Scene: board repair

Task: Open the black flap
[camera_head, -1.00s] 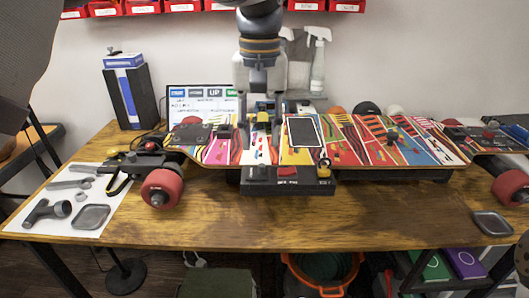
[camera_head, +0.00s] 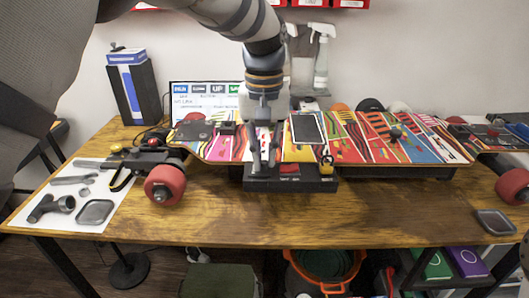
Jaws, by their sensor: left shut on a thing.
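My left gripper (camera_head: 264,160) comes down over the middle of the painted skateboard deck (camera_head: 222,150). Its fingers reach the deck's front edge, at the left part of the black box (camera_head: 322,183) with a red button. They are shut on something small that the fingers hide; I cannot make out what. A dark rectangular panel (camera_head: 306,128) lies on the deck just right of the fingers, apart from them. I cannot tell for sure which black piece is the flap. My right gripper is not in view.
Red wheels (camera_head: 165,184) stick out at the board's left end. A white sheet (camera_head: 45,222) with tools lies at the left. A screen (camera_head: 205,97) and a tall black box (camera_head: 134,90) stand behind.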

